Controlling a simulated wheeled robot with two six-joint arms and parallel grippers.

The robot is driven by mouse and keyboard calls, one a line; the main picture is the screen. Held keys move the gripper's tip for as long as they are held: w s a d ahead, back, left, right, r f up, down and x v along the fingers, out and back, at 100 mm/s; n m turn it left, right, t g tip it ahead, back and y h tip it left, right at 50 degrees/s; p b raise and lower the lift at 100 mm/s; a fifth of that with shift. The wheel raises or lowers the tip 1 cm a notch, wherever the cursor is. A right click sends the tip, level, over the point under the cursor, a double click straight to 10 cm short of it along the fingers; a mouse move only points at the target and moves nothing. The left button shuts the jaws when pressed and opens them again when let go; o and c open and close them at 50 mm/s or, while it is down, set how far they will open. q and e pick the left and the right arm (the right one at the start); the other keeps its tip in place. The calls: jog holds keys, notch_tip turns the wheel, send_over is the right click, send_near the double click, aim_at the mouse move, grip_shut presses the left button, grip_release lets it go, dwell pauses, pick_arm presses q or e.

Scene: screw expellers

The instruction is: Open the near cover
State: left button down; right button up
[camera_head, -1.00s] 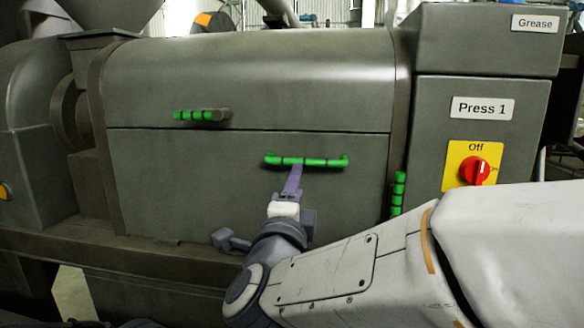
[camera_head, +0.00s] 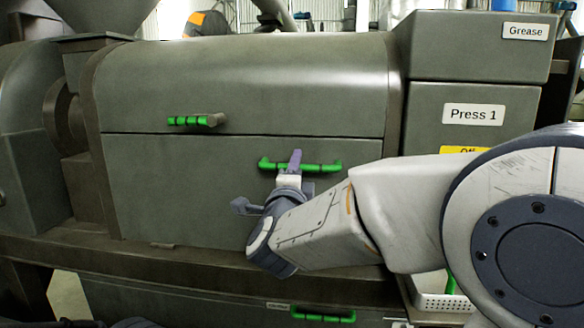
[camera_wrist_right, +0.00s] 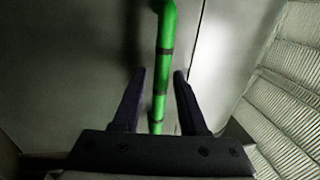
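The grey press cover (camera_head: 190,185) is a closed lower panel with a straight seam along its top. Its green bar handle (camera_head: 325,168) runs level near that edge. My right gripper (camera_head: 294,160) is at the middle of this bar, with its fingers pointing up across it. In the right wrist view the gripper (camera_wrist_right: 160,78) is open, and the green bar (camera_wrist_right: 166,45) runs between its two dark fingers with a visible gap on each side. I cannot tell whether the fingers touch the bar. My left gripper is not in view.
The upper curved cover (camera_head: 260,80) is closed and has a shorter green handle (camera_head: 196,120). Control boxes labelled Press 1 (camera_head: 473,115) and Grease (camera_head: 525,31) stand at the right. Another green handle (camera_head: 322,315) shows below, and a white perforated tray (camera_head: 440,302) sits lower right.

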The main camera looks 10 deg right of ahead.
grip_shut()
dwell(1.2)
